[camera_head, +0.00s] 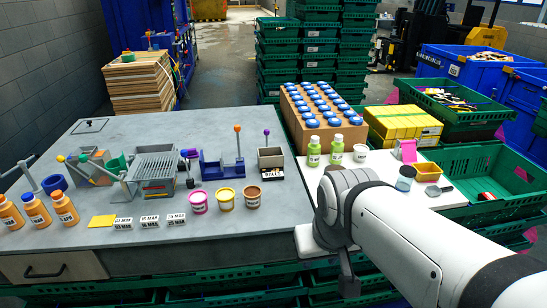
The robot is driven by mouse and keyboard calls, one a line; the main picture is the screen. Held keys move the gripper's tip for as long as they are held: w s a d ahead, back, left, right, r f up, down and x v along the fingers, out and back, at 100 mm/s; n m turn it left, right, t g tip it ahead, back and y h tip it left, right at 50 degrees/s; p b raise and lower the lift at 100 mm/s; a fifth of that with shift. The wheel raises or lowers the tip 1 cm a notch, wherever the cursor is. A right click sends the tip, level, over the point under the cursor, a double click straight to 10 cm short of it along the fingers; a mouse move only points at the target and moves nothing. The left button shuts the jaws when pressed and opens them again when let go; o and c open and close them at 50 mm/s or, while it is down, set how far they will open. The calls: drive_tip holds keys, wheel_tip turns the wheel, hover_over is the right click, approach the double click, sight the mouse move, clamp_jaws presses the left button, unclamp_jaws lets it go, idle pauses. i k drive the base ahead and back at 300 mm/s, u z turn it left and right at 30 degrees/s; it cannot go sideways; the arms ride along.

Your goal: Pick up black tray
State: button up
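I cannot make out a thing that is clearly a black tray. A small grey box with a black lower part (272,174) and a white label stands on the grey worktop, just left of the brown carton. My white arm reaches in from the lower right and ends over the front edge of the table. A dark grey part (348,276) hangs below its end and may be my gripper. Its fingers cannot be made out, and nothing held shows.
The grey worktop (60,150) carries jars, bottles and grey racks. A brown carton of blue-capped items (320,110) stands behind the white board (295,177). Green crates (480,165) stand at right. The worktop's back middle is clear.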

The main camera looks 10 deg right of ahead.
sight(275, 173)
drive_tip(key=u, duration=0.05)
drive_tip(key=i, duration=1)
drive_tip(key=z, duration=0.05)
